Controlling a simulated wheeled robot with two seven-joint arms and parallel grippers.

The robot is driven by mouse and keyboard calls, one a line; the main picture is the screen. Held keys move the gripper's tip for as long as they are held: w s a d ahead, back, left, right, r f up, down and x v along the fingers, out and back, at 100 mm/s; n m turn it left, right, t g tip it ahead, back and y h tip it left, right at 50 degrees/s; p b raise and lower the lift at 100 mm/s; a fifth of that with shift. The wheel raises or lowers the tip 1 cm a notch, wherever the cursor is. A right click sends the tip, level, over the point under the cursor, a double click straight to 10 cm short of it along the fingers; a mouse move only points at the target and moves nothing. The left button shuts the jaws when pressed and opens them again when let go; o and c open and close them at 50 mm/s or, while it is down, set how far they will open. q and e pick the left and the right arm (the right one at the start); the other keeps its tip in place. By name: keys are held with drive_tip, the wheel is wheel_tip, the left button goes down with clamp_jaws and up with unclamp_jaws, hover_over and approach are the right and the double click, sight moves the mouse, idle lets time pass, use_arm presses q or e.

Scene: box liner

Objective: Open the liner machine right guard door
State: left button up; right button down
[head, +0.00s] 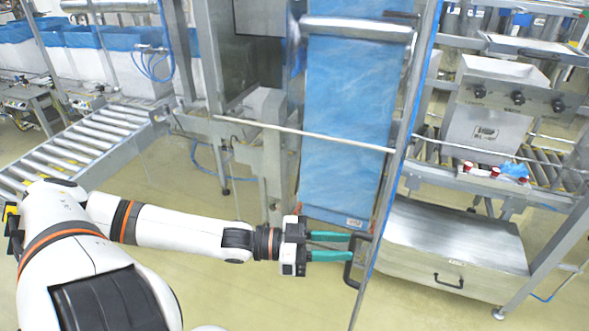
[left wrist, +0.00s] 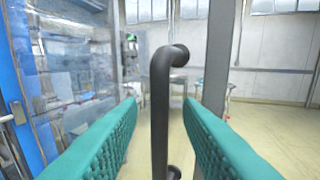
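The guard door (head: 399,150) is a clear panel in a slim metal frame with a blue edge strip. It appears closed, though its seam is hard to see. Its black handle (head: 352,263) is a bent bar low on the frame. My left gripper (head: 347,247) reaches it from the left with two green fingers. In the left wrist view the handle (left wrist: 161,105) stands upright between the fingers, with a visible gap on both sides. The left gripper is open around the handle, not clamped on it. My right gripper is not in view.
Behind the panel hangs a blue liner sheet (head: 348,120). A metal cabinet with a dark handle (head: 455,262) stands low on the right. A roller conveyor (head: 75,150) runs on the left. The floor around my left forearm is clear.

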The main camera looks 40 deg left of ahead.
use_arm(q)
drive_tip(key=p+v, duration=0.5)
drive_tip(key=v, duration=0.3)
drive_tip(key=shift+s+a, duration=0.25)
drive_tip(key=shift+s, duration=0.05)
idle(0.3)
